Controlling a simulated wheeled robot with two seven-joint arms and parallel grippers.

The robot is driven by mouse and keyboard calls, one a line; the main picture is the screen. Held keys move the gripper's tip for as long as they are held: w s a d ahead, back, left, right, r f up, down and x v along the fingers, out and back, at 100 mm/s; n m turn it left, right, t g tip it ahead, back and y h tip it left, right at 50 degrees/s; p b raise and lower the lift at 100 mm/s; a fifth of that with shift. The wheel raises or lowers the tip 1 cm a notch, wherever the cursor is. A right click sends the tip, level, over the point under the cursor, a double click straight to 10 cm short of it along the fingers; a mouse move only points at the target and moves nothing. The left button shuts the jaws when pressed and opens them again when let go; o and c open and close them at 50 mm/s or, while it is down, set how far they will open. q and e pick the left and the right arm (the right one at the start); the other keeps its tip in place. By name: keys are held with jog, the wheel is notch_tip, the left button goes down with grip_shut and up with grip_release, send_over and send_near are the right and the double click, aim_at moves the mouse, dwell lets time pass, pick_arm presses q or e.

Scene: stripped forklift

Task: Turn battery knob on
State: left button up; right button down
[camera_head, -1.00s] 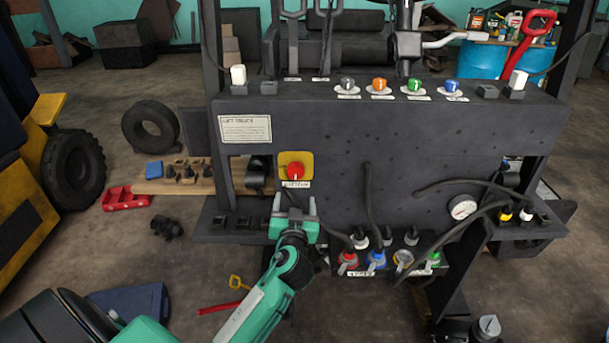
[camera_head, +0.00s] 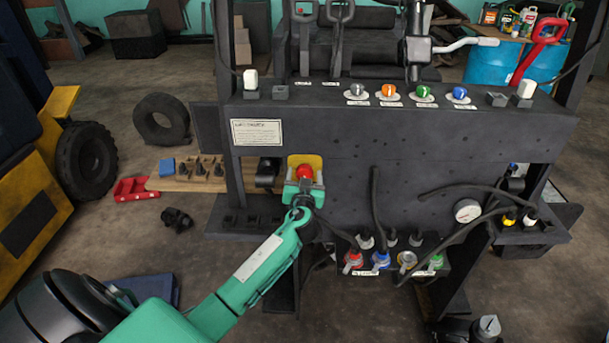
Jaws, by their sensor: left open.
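The battery knob (camera_head: 305,172) is red and sits on a yellow plate (camera_head: 305,158) on the front of the dark forklift panel (camera_head: 420,140). My left gripper (camera_head: 304,186) is open, with one finger on each side of the knob's lower part as seen from the head. I cannot tell whether the fingers touch it. The gripper hides the lower part of the plate and the label under it. My right gripper is not in view.
Black cables (camera_head: 375,215) hang in front of the panel, right of the knob. Red, blue and green connectors (camera_head: 380,258) sit below on a bracket. Coloured knobs (camera_head: 388,91) line the panel's top. The floor at left holds a red tray (camera_head: 136,190).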

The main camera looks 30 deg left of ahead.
pick_arm(q)
jog(key=c, duration=1)
